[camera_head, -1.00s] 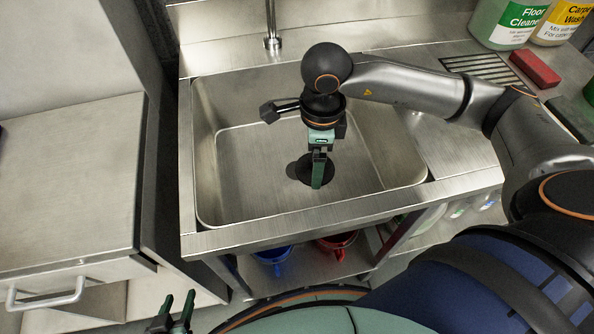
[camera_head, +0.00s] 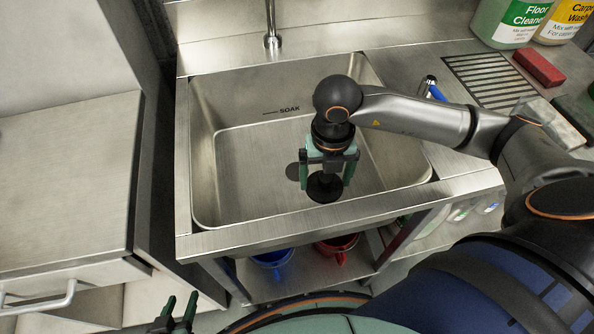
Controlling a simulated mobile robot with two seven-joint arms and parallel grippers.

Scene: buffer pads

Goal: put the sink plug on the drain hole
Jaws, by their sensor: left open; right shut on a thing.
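The sink plug (camera_head: 325,190) is a black disc with a stem, low inside the steel sink basin (camera_head: 235,165). My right gripper (camera_head: 327,180) comes down from above and is shut on the plug, with one green finger on each side. A dark round spot (camera_head: 293,171), which looks like the drain hole, lies on the basin floor just left of the plug and is partly hidden by the gripper. I cannot tell how high the plug is above the floor. My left gripper (camera_head: 180,310) is open and empty at the bottom left, outside the sink.
The tap (camera_head: 271,35) stands behind the basin. A slotted drainer (camera_head: 490,80), a red block (camera_head: 538,67) and cleaner bottles (camera_head: 510,22) are at the right. A blue bucket (camera_head: 273,258) and a red bucket (camera_head: 338,245) are under the sink. The basin's left side is clear.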

